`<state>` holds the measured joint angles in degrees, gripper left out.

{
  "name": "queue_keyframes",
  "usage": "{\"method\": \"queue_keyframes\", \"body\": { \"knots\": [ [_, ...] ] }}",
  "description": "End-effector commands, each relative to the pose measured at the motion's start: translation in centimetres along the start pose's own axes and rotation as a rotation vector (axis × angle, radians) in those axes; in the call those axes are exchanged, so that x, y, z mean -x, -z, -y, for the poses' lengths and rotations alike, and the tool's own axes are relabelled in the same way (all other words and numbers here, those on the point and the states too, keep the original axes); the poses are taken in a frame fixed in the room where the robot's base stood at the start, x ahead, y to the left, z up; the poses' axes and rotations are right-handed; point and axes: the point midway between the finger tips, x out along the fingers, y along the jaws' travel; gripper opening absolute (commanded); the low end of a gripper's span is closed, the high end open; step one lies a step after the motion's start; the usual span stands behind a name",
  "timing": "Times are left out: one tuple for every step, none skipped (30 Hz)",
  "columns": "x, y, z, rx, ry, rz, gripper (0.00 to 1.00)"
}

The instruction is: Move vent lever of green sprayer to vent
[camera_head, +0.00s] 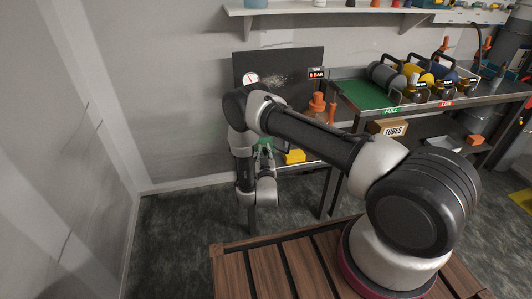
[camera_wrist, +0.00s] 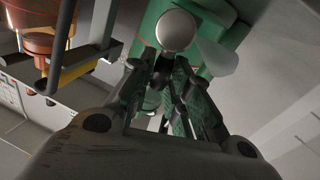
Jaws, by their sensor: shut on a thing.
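In the wrist view, my gripper (camera_wrist: 164,78) is shut on a dark stem just below a pale round knob (camera_wrist: 177,30), which looks like the vent lever. The green sprayer (camera_wrist: 212,35) fills the space behind the knob, close to my fingers. In the head view, a little of the green sprayer (camera_head: 264,143) shows behind my arm at the small bench. My arm hides most of it there, and the fingertips are not clear. I cannot tell which position the lever is in.
A gauge (camera_head: 251,78) and a sign (camera_head: 316,74) reading 0 BAR are by the dark back panel. A yellow block (camera_head: 293,156) and orange parts (camera_head: 317,103) are to the right. A longer bench (camera_head: 355,96) holds several cylinders. Orange and dark parts (camera_wrist: 45,35) flank my gripper's left side.

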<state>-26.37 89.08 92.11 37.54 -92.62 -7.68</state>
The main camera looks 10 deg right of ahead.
Motion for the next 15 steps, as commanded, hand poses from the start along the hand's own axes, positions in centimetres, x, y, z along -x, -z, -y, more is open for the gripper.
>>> {"method": "queue_keyframes", "body": {
  "knots": [
    [0.1, -0.1, 0.2, 0.032, 0.001, -0.007, 0.0],
    [0.1, -0.1, 0.3, 0.057, 0.001, -0.011, 0.0],
    [0.1, -0.1, 0.5, 0.091, 0.001, -0.018, 0.0],
    [0.2, -0.2, 0.6, 0.117, 0.001, -0.023, 0.0],
    [0.2, -0.2, 0.8, 0.145, 0.001, -0.029, 0.0],
    [0.2, -0.2, 0.9, 0.181, 0.001, -0.037, 0.0],
    [0.2, -0.2, 1.1, 0.209, 0.001, -0.042, 0.0],
    [0.3, -0.3, 1.2, 0.238, 0.002, -0.047, 0.0],
    [0.3, -0.4, 1.4, 0.275, 0.002, -0.054, 0.0],
    [0.4, -0.4, 1.5, 0.303, 0.002, -0.06, 0.0],
    [0.4, -0.5, 1.6, 0.331, 0.002, -0.066, 0.0],
    [0.4, -0.5, 1.8, 0.369, 0.002, -0.074, 0.0],
    [0.5, -0.6, 1.9, 0.397, 0.002, -0.079, 0.0],
    [0.5, -0.7, 2.0, 0.424, 0.002, -0.084, 0.0],
    [0.5, -0.8, 2.2, 0.461, 0.001, -0.091, 0.0]
  ]
}}
